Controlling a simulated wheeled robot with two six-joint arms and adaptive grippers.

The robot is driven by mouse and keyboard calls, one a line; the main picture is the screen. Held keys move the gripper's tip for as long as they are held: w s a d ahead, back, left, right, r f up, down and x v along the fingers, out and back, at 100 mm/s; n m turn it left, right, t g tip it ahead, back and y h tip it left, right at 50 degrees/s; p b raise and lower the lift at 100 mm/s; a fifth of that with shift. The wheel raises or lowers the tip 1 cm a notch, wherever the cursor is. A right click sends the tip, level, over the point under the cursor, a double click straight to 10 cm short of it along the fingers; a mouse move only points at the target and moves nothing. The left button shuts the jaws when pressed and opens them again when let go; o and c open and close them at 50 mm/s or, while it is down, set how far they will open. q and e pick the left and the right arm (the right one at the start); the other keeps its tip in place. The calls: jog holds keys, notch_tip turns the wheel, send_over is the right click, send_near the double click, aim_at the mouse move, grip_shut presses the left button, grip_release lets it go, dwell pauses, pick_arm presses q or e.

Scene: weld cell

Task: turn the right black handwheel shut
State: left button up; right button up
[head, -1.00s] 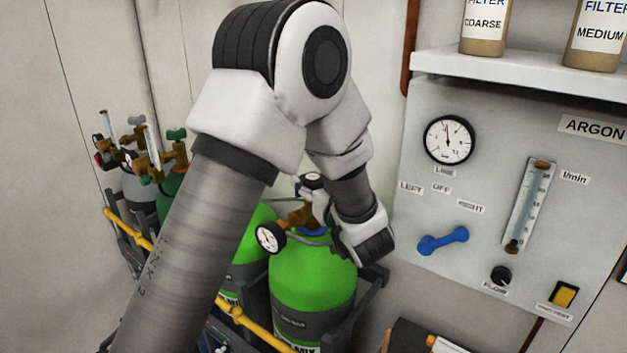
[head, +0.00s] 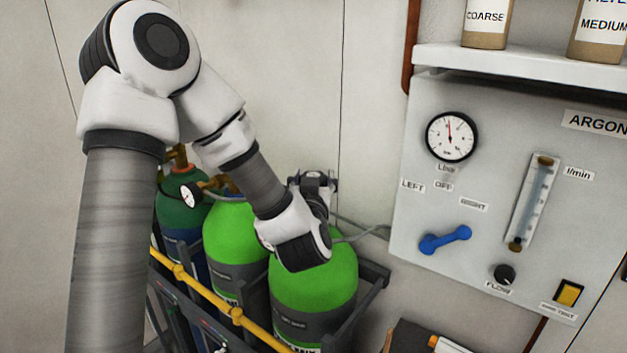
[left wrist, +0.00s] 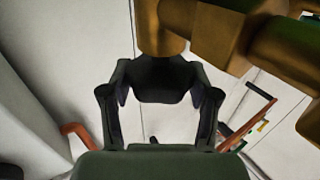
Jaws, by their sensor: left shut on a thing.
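The right green cylinder (head: 312,285) stands in the rack, and my left wrist hides its valve top in the head view. My left gripper (head: 318,182) is at the top of this cylinder, partly hidden by my wrist. In the left wrist view, the black handwheel (left wrist: 163,80) sits at the end of a brass valve stem (left wrist: 160,35). The fingers of my left gripper (left wrist: 160,88) are on either side of the handwheel, shut on it. My right gripper is in neither view.
Another green cylinder (head: 228,235) stands close on the left, with a small gauge (head: 188,196) near it. A yellow rail (head: 200,290) runs along the rack front. The argon panel (head: 415,220) with a blue lever (head: 445,240) is at the right, below a shelf (head: 520,65).

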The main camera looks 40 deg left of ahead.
pick_arm(q)
jog(key=shift+m+t+h, duration=0.5)
jog(key=shift+h, duration=0.3)
jog(key=o, duration=0.9)
jog(key=shift+c, duration=0.2)
jog(key=o, duration=0.3)
jog(key=shift+w, duration=0.1)
jog(key=shift+w+a+f, duration=0.15)
